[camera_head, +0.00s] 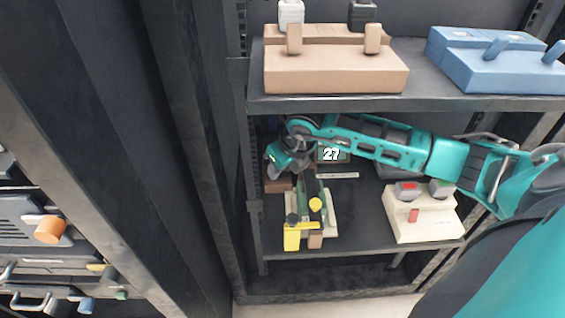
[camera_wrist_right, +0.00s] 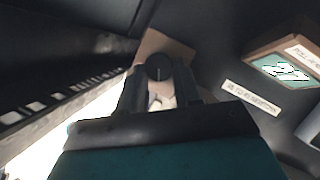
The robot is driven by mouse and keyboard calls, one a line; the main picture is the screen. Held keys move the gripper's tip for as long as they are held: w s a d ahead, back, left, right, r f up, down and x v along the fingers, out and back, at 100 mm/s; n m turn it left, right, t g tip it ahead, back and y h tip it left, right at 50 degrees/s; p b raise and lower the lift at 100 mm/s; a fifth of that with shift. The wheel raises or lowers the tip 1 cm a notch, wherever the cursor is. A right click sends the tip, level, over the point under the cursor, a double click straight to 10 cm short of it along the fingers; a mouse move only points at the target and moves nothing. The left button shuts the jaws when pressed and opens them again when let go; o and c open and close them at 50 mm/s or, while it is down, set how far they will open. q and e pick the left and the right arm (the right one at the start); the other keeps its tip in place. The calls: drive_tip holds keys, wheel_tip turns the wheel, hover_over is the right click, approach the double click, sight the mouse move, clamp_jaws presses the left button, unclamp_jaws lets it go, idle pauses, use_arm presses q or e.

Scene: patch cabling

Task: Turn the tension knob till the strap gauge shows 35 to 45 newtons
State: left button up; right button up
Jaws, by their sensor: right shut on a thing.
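The tension knob (camera_wrist_right: 158,67) is dark and round with a pale line on its face. It sits on a brown block (camera_wrist_right: 165,45) in the right wrist view. My right gripper (camera_wrist_right: 160,80) is shut on the knob, one dark finger on each side. In the head view my right gripper (camera_head: 277,172) reaches the left end of the middle shelf and hides the knob. The strap gauge (camera_head: 331,154) reads 27 in the head view. Its lit display (camera_wrist_right: 285,71) is tilted in the wrist view. A label strip (camera_wrist_right: 252,98) lies near it. My left gripper is not in view.
A device with green and yellow parts (camera_head: 316,204) stands in front of the gripper. A cream box with a red switch (camera_head: 425,222) stands to the right. The upper shelf (camera_head: 340,103) holds brown (camera_head: 335,80) and blue (camera_head: 490,72) blocks above my arm.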

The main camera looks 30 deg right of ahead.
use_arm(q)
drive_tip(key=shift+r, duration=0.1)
use_arm(e)
drive_tip(key=shift+a+m+h, duration=0.15)
drive_tip(key=shift+m+h, duration=0.35)
drive_tip(key=shift+m, duration=0.8)
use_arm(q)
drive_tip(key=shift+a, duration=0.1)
use_arm(e)
drive_tip(key=shift+m, duration=0.3)
drive_tip(key=o, duration=1)
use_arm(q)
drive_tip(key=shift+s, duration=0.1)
use_arm(e)
drive_tip(key=shift+o, duration=0.2)
drive_tip(key=shift+r, duration=0.1)
